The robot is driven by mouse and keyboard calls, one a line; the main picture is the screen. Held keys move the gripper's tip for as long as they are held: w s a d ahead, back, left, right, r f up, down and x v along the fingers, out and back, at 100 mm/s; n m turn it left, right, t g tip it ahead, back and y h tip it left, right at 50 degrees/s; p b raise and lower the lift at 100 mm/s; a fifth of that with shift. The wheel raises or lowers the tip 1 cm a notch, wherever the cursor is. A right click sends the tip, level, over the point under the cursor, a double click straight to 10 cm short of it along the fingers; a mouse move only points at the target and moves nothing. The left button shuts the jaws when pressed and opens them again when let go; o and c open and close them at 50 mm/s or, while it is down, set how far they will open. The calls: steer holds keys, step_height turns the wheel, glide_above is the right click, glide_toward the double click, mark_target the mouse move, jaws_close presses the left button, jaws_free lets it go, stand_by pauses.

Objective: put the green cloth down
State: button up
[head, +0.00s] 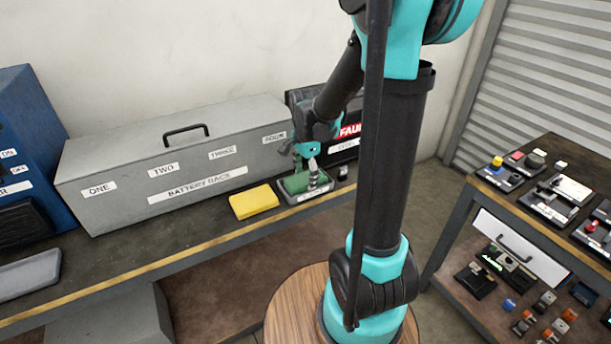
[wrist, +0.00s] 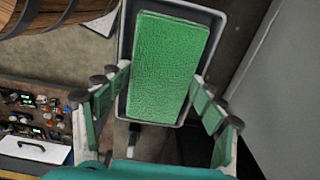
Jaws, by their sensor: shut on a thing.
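The green cloth (wrist: 165,65) is a flat, textured rectangular block. In the wrist view it lies within the outline of a small grey tray (wrist: 205,10), long side along the tray. My gripper (wrist: 162,75) has a finger on each long side of the cloth and is shut on it. In the head view my gripper (head: 305,168) is low over the tray (head: 303,197) on the bench, with the green cloth (head: 294,184) partly hidden behind its fingers. I cannot tell whether the cloth touches the tray floor.
A yellow cloth (head: 254,201) lies left of the tray. A long grey battery box (head: 180,165) stands behind, with a dark box (head: 345,143) behind the arm. A grey empty tray (head: 30,275) is at far left. A bench with small parts (head: 545,195) is at right.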

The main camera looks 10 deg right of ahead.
steer(key=o, duration=1.1)
steer(key=shift+f, duration=0.3)
steer(key=shift+o, duration=0.2)
steer(key=shift+r, duration=0.15)
step_height(320, 180, up, 13)
steer(key=n+t, duration=0.2)
steer(key=n, duration=0.6)
glide_toward(305, 179)
steer(key=s+d+f, duration=0.3)
steer(key=s+f, duration=0.2)
steer(key=s+d+f+n+t, duration=0.1)
steer(key=s+f+n+t, duration=0.1)
steer(key=s+f+n, duration=0.4)
steer(key=shift+s+d, duration=0.15)
steer(key=shift+s, duration=0.2)
